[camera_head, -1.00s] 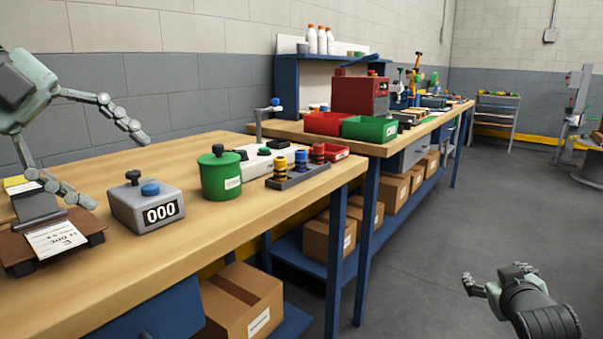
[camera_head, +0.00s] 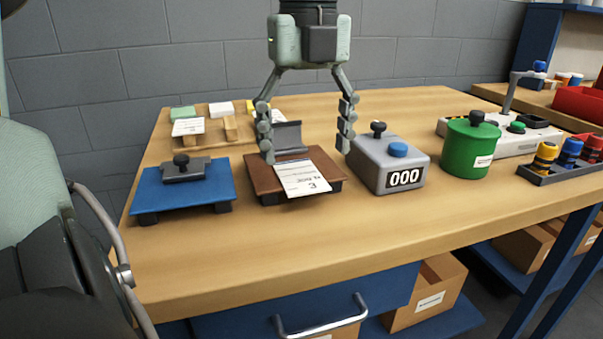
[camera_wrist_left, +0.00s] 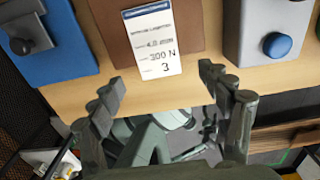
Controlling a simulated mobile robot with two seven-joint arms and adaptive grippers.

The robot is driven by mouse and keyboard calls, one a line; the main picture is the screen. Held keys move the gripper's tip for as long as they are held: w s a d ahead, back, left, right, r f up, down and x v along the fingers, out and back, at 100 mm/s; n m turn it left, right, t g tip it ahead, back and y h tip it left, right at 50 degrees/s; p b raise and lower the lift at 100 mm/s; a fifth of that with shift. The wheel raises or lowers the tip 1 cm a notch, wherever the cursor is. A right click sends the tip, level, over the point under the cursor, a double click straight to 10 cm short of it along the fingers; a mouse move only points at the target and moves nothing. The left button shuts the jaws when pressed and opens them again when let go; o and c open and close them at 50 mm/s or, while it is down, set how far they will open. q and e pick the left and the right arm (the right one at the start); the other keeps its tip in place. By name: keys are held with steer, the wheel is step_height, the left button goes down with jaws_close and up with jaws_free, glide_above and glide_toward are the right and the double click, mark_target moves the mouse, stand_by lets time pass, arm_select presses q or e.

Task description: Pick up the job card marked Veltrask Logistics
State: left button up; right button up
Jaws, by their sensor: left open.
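A white job card (camera_head: 303,178) lies on a brown board (camera_head: 262,187) and hangs slightly over its front edge. My left gripper (camera_head: 305,150) is open, fingers pointing down and spread either side of the brown board, above and behind the first card. It holds nothing. My right gripper is not in view.
A blue board (camera_head: 150,198) with a black-knobbed metal block stands left of the brown board. A grey counter box (camera_head: 375,180) reading "000" stands close on the right, with a green canister (camera_head: 455,155) beyond. The bench front (camera_head: 330,235) is clear.

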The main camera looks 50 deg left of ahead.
mark_target(305, 184)
arm_select(q)
step_height(305, 184, down, 4)
steer(key=shift+s+a+r, duration=0.1)
steer(key=shift+r, duration=0.05)
steer(key=shift+f+b, duration=0.25)
steer(key=shift+b, duration=0.15)
stand_by(0.5)
steer(key=shift+c, duration=0.3)
steer(key=c, duration=0.8)
